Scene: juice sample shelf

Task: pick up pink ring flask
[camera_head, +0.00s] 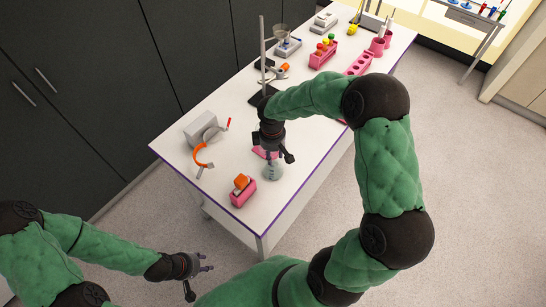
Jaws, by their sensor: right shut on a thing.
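The flask (273,172) has a rounded grey-green body, near the front part of the white table. A pink part (261,153) shows just above it, partly behind my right gripper; I cannot tell whether it is the flask's ring. My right gripper (274,156) reaches down from above and is shut on the flask's upper part, which the fingers hide. I cannot tell whether the flask touches the table. My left gripper (199,281) is low in front of the table, away from it, with its fingers apart and empty.
A pink holder (243,195) with an orange item stands left of the flask. A grey device (201,127) and an orange curved tool (201,155) lie further left. A retort stand (263,65) rises behind my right gripper. Pink racks (323,55) stand further back.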

